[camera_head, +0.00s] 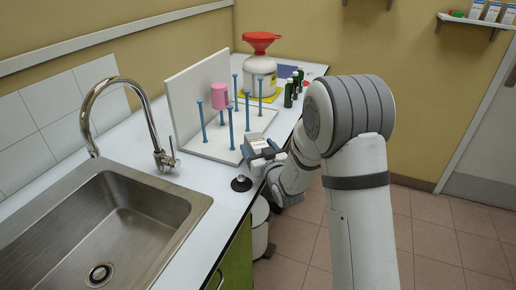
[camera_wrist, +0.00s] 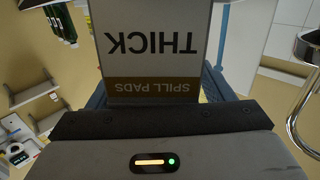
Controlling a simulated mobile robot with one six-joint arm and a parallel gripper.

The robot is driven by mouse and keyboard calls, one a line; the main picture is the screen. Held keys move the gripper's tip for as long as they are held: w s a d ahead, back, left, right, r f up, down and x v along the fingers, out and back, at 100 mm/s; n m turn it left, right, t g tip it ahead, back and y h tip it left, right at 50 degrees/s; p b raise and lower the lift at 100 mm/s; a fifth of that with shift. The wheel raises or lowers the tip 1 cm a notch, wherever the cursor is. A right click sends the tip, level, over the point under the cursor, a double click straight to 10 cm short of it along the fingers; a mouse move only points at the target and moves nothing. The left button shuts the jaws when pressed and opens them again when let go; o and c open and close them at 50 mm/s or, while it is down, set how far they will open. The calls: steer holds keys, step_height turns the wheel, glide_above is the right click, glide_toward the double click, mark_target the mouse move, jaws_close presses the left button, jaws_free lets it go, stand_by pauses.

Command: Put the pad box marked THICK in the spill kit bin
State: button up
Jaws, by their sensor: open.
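The pad box marked THICK (camera_wrist: 153,43) fills the upper middle of the wrist view, its print "THICK" and "SPILL PADS" upside down. In the head view the pale box (camera_head: 256,141) is at the front edge of the white pegged rack. My gripper (camera_head: 263,156) is at this box. In the wrist view my gripper (camera_wrist: 158,88) is open, its blue fingers on either side of the box. Whether they touch it cannot be told. White round containers (camera_head: 259,224) stand on the floor beside the counter; no label shows to tell whether one is the spill kit bin.
A rack with blue pegs (camera_head: 206,122) bears a pink cup (camera_head: 219,96). A white jug with a red funnel (camera_head: 260,68) and dark bottles (camera_head: 289,92) stand behind. A small black object (camera_head: 241,183) lies near the counter edge, beside the sink (camera_head: 110,235). Floor is clear at right.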

steer(key=r+p, duration=0.2)
steer(key=shift+p, duration=0.4)
steer(key=b+v, duration=0.3)
steer(key=v, duration=0.9)
steer(key=shift+f, duration=0.35)
